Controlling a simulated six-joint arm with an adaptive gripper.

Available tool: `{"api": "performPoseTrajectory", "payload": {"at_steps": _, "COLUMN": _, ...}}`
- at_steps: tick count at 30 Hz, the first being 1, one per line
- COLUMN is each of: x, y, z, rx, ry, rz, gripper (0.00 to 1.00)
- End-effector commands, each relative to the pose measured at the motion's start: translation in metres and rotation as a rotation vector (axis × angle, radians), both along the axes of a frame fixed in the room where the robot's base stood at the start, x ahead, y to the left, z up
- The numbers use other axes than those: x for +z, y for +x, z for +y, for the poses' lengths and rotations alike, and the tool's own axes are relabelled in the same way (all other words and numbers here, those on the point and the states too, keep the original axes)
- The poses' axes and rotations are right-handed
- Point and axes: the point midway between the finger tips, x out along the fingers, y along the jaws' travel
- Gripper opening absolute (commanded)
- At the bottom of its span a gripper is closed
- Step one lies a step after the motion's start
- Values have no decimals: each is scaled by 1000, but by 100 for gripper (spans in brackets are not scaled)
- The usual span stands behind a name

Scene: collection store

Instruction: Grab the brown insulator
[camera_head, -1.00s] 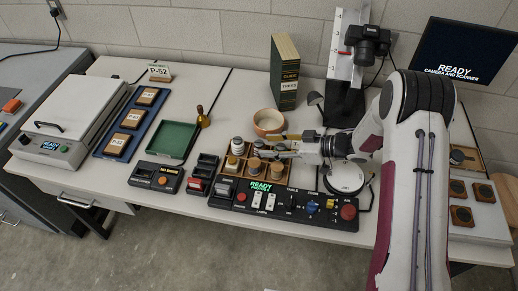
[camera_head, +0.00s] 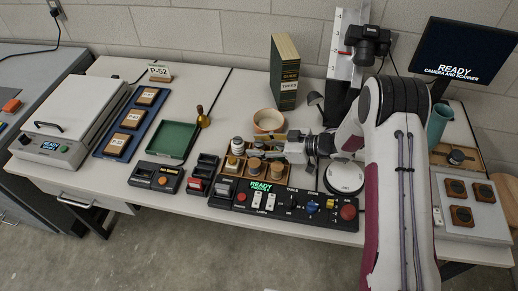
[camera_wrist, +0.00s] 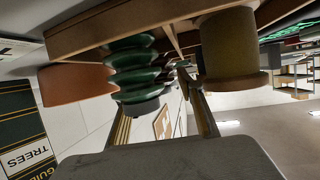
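The wooden rack (camera_head: 243,176) stands behind the black control panel and holds several small pieces. A whitish ribbed piece (camera_head: 238,145) is at its back left, and tan-brown round pieces (camera_head: 254,164) sit along its front. My gripper (camera_head: 268,141) is level above the rack's back right, fingers pointing left. In the wrist view, turned nearly upside down, the fingers (camera_wrist: 164,112) are spread with a gap between them. A dark green ribbed insulator (camera_wrist: 132,68) and a tan-brown cylinder (camera_wrist: 228,48) show beyond the fingers. I cannot make out for certain which piece is the brown insulator.
A tan bowl (camera_head: 268,120) stands just behind my gripper. A green book (camera_head: 285,72) is farther back. The control panel (camera_head: 295,203) lies in front, a round white plate (camera_head: 345,176) to the right, and a green tray (camera_head: 173,139) to the left.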

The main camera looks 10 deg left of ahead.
Motion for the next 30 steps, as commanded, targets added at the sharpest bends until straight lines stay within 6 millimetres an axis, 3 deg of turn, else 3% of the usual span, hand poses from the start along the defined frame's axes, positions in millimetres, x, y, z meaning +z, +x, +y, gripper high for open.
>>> {"api": "performPoseTrajectory", "payload": {"at_steps": 1, "x": 0, "y": 0, "z": 0, "rx": 0, "ry": 0, "rz": 0, "gripper": 33}}
{"api": "performPoseTrajectory", "payload": {"at_steps": 4, "x": 0, "y": 0, "z": 0, "rx": 0, "ry": 0, "rz": 0, "gripper": 7}}
{"api": "performPoseTrajectory", "payload": {"at_steps": 5, "x": 0, "y": 0, "z": 0, "rx": 0, "ry": 0, "rz": 0, "gripper": 6}}
{"api": "performPoseTrajectory", "payload": {"at_steps": 20, "x": 6, "y": 0, "z": 0, "rx": 0, "ry": 1, "rz": -1, "gripper": 5}}
{"api": "performPoseTrajectory", "payload": {"at_steps": 30, "x": 38, "y": 1, "z": 0, "rx": 0, "ry": 1, "rz": -5, "gripper": 5}}
